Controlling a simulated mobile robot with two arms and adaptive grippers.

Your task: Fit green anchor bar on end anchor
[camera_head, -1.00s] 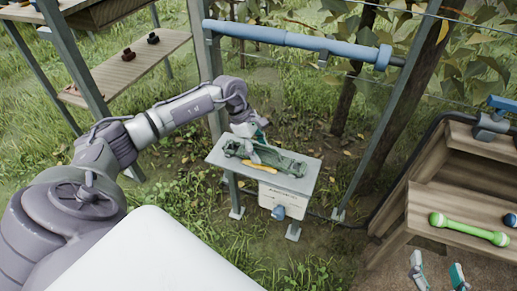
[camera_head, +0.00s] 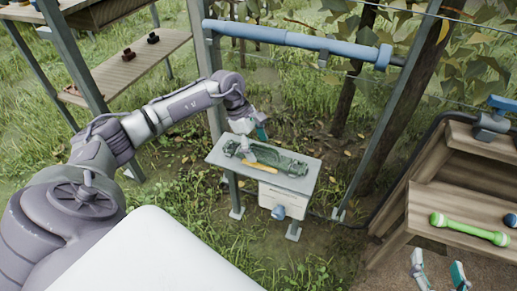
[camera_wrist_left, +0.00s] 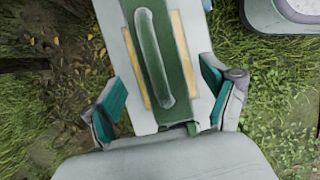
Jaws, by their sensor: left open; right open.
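The bright green bar (camera_head: 468,230), with a knob at each end, lies on the wooden shelf at the right. My right gripper (camera_head: 438,274) is open and empty at the bottom right, in front of that shelf. My left gripper (camera_head: 252,143) is over the small grey table, above a dark green tray-like object. In the left wrist view its two fingers stand open (camera_wrist_left: 166,98) on either side of the dark green handle (camera_wrist_left: 153,58), with nothing held. I cannot tell which part is the end anchor.
The grey table (camera_head: 222,158) also bears a yellow strip (camera_head: 262,166). A blue tube (camera_head: 285,38) crosses between metal posts behind. A wooden shelf (camera_head: 135,65) with small brown pieces stands at the left. Grass lies open in front of the table.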

